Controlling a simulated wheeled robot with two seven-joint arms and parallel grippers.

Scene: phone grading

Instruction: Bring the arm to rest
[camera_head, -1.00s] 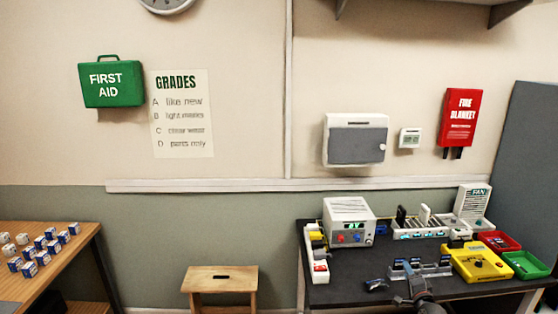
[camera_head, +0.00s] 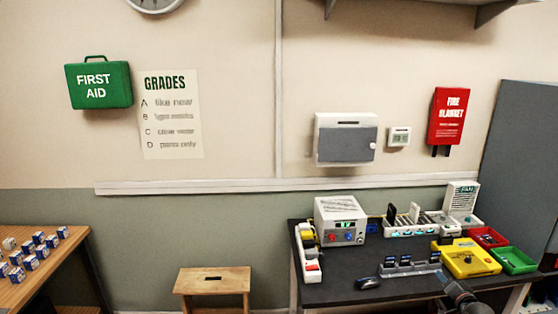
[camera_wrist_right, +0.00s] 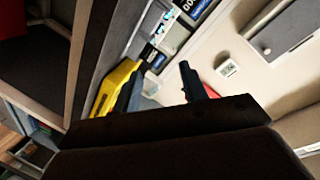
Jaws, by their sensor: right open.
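My right gripper (camera_head: 448,283) shows at the bottom right of the head view, dark, over the front of the black desk (camera_head: 325,286) and close to the yellow tray-like fixture (camera_head: 470,262). I cannot tell whether it touches anything there. In the right wrist view the gripper (camera_wrist_right: 160,90) has its two dark fingers apart, with nothing visible between them. The wrist view is tilted, with the yellow fixture (camera_wrist_right: 112,88) beside one finger. My left gripper is not in view.
On the desk stand a white instrument box (camera_head: 340,219), a rack with upright phones (camera_head: 412,224), a low dark stand (camera_head: 410,267), a red bin (camera_head: 487,237) and a green bin (camera_head: 513,260). A small dark object (camera_head: 368,282) lies at the front. A wooden stool (camera_head: 212,280) stands left.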

